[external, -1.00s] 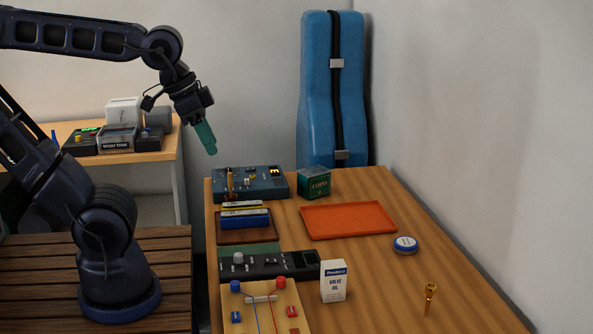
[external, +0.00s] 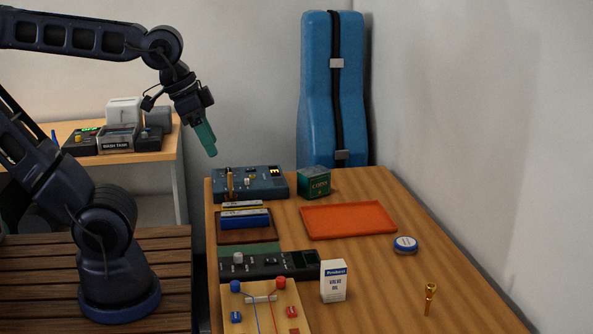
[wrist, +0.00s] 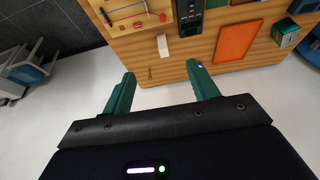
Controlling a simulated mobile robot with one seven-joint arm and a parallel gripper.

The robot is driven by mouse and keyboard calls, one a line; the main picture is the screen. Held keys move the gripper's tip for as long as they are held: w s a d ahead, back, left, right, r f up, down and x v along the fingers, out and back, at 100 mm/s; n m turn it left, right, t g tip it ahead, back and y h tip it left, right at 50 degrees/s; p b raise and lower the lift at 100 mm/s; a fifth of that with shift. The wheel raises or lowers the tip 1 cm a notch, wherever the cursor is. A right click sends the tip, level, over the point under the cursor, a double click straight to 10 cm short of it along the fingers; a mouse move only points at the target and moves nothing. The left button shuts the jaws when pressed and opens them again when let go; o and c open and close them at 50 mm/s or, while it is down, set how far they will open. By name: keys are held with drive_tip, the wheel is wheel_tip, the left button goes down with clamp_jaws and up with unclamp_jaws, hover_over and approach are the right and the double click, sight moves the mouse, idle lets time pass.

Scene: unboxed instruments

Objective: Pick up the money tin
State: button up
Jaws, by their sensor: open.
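The money tin appears to be the dark green box (external: 314,182) with pale lettering at the back of the wooden table, behind the orange tray. It also shows in the wrist view as a teal-green box (wrist: 286,33) near the top right. My gripper (external: 206,140) hangs in the air left of the tin and higher, apart from everything. In the wrist view my gripper (wrist: 161,69) has its two green fingers spread wide, with nothing held between them.
An orange tray (external: 348,221) lies in front of the tin. A blue-grey device (external: 262,184) stands to its left and a tall blue case (external: 331,90) behind it. A valve oil box (external: 333,281), a round blue-and-white tin (external: 405,245) and a brass mouthpiece (external: 430,297) stand nearer.

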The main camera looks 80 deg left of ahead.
drive_tip(key=o, duration=0.8)
drive_tip(key=w+a+r+n+g, duration=0.1)
drive_tip(key=w+a+r+n, duration=0.15)
drive_tip(key=w+a, duration=0.4)
drive_tip(key=w+a+r+n, duration=0.2)
drive_tip(key=w+a+n, duration=0.15)
drive_tip(key=w, duration=0.65)
drive_tip(key=w+a+f+n+g, duration=0.1)
drive_tip(key=w+a+f+n, duration=0.2)
drive_tip(key=w+a+n, duration=0.6)
drive_tip(key=n+g, duration=0.3)
drive_tip(key=n, duration=0.5)
hover_over(314, 173)
drive_tip(key=a, duration=0.3)
wheel_tip(314, 173, down, 25)
drive_tip(key=shift+w+a+f, duration=0.1)
drive_tip(key=shift+w+f, duration=0.05)
drive_tip(key=shift+f, duration=0.3)
wheel_tip(314, 173, down, 5)
drive_tip(key=shift+r, duration=0.1)
drive_tip(key=shift+w+d+f, duration=0.1)
drive_tip(key=shift+d+f, duration=0.05)
drive_tip(key=shift+f, duration=1.2)
drive_tip(key=shift+w+d+f, duration=0.1)
drive_tip(key=shift+d+f, duration=0.05)
drive_tip(key=shift+f, duration=1.15)
